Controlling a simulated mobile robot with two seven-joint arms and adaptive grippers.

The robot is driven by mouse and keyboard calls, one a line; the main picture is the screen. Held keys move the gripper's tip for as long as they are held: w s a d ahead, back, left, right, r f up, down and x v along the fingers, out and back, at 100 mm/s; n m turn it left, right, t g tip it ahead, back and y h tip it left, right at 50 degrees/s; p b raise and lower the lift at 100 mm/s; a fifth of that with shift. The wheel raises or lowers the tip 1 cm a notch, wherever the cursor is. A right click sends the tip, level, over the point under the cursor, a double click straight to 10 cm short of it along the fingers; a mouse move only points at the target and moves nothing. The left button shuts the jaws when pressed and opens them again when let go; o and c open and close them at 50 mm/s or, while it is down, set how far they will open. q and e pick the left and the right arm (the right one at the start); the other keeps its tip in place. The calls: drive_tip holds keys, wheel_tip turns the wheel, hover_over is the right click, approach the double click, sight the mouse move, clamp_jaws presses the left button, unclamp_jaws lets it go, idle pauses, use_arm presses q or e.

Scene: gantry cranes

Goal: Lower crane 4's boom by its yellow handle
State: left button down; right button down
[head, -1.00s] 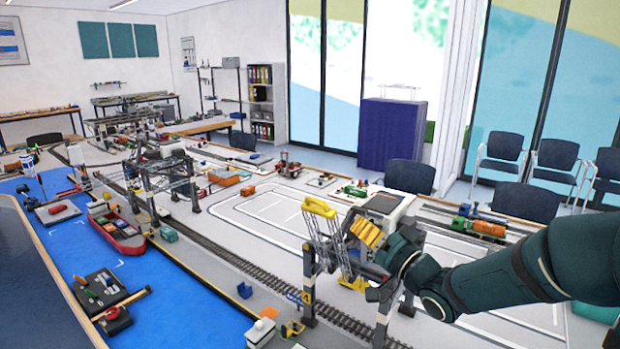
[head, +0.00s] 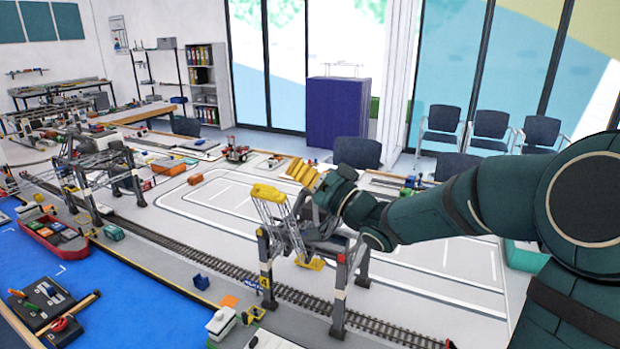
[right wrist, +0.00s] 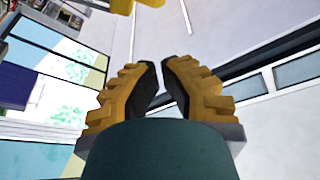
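The nearest gantry crane (head: 340,290) stands over the railway track in the head view. A yellow part (right wrist: 124,5) shows at that view's top edge. My left gripper is out of view.
Another crane (head: 95,170) stands farther left along the track (head: 205,262). A red boat (head: 52,238) lies on the blue water surface (head: 150,290). A white block (head: 221,322) is near the front. The marked white yard (head: 225,195) behind the track is mostly clear.

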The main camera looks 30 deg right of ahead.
drive_tip(key=shift+w+a+f, duration=0.3)
drive_tip(key=shift+w+a, duration=0.3)
drive_tip(key=shift+w+a+f, duration=0.35)
drive_tip(key=shift+w+a, duration=0.2)
drive_tip(key=shift+a, duration=0.05)
drive_tip(key=shift+w+a+f, duration=0.3)
drive_tip(key=shift+w+a, duration=0.3)
